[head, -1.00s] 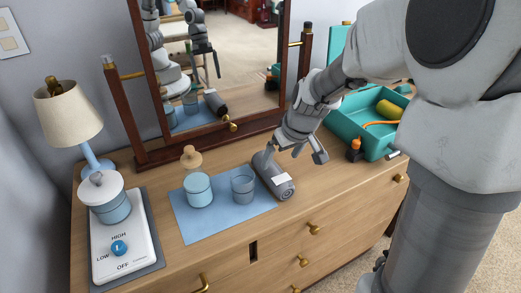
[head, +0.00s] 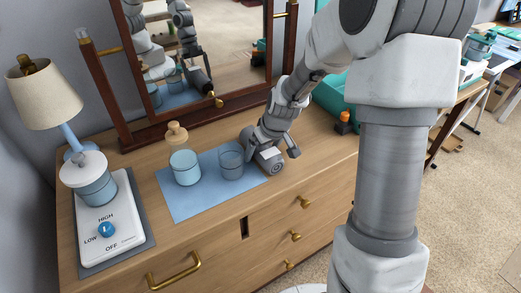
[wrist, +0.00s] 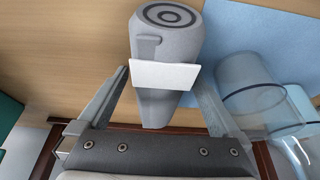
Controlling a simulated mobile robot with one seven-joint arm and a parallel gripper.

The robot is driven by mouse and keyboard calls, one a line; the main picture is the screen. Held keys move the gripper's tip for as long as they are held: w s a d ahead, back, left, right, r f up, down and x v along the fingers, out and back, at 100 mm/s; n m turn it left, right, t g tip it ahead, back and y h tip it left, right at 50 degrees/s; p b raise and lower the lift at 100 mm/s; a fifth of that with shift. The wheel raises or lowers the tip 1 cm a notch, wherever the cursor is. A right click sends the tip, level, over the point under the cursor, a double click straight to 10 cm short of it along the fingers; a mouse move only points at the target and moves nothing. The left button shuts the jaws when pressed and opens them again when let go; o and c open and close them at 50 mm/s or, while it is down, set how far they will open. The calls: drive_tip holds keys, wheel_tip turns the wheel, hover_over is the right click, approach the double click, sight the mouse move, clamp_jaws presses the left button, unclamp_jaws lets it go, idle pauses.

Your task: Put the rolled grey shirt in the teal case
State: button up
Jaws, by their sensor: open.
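The rolled grey shirt (head: 270,161) lies on the dresser top at the right edge of the blue mat. It is a grey roll with a spiral end and a white band, and it also shows in the wrist view (wrist: 165,40). My gripper (head: 272,150) is low over the roll. In the wrist view, its open fingers (wrist: 160,92) stand on either side of the roll, with gaps between fingers and roll. The teal case (head: 337,100) stands at the back right of the dresser, mostly hidden behind my arm.
A clear glass (head: 232,163) stands close left of the roll on the blue mat (head: 190,205), beside a jar with a wooden knob (head: 184,165). A mirror (head: 200,60) rises behind. A small orange-and-black object (head: 343,123) stands by the case. The dresser's front right is clear.

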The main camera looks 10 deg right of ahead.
sight(264, 150)
clamp_jaws()
idle(0.4)
drive_tip(key=shift+r, duration=0.15)
drive_tip(key=r, duration=0.3)
drive_tip(key=r+p, duration=0.1)
drive_tip(key=shift+s+d+r, duration=0.1)
drive_tip(key=shift+d+r, duration=0.15)
drive_tip(key=shift+r, duration=0.05)
drive_tip(key=s+d+r+p, duration=0.1)
drive_tip(key=s+d+r, duration=0.5)
drive_tip(key=s+d, duration=0.15)
drive_tip(key=w+a+f+m, duration=0.1)
drive_tip(key=a+f, duration=0.1)
drive_tip(key=w+a+f+m, duration=0.1)
drive_tip(key=w+a+f, duration=0.1)
drive_tip(key=w+a+f+m+h, duration=0.1)
drive_tip(key=a+f, duration=0.2)
drive_tip(key=shift+w+a, duration=0.1)
drive_tip(key=shift+w, duration=0.1)
drive_tip(key=shift+w+a+f, duration=0.25)
drive_tip(key=shift+a+f, duration=0.15)
drive_tip(key=shift+a, duration=0.05)
drive_tip(key=shift+w+m, duration=0.1)
drive_tip(key=shift+m, duration=0.2)
